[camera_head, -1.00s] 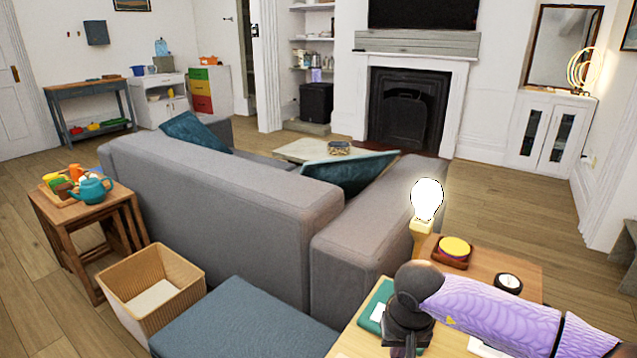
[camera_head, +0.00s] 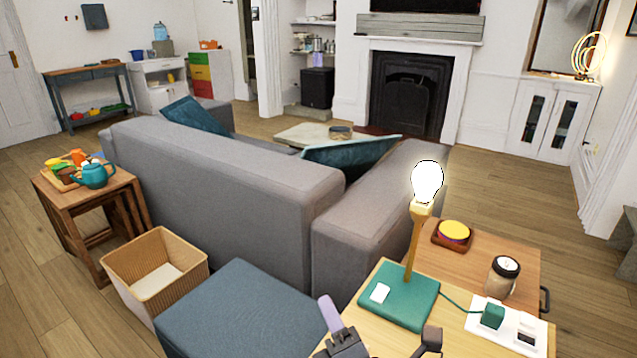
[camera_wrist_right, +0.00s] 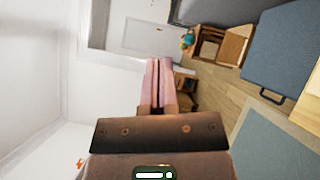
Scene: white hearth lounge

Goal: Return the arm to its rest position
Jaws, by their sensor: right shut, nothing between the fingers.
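My right gripper (camera_head: 328,306) is low at the bottom edge of the head view, in front of the blue-grey ottoman (camera_head: 240,315) and left of the lamp. Its lilac fingers point up in the picture, and most of the arm is out of view. In the right wrist view the two pinkish fingers (camera_wrist_right: 158,66) lie together with nothing between them. My left gripper is in neither view.
The lit lamp (camera_head: 414,238) stands on a green base at the wooden table's edge (camera_head: 400,346), close right of the gripper. A jar (camera_head: 502,277) and a white power strip (camera_head: 508,325) are further right. A wicker basket (camera_head: 125,277) stands left of the ottoman.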

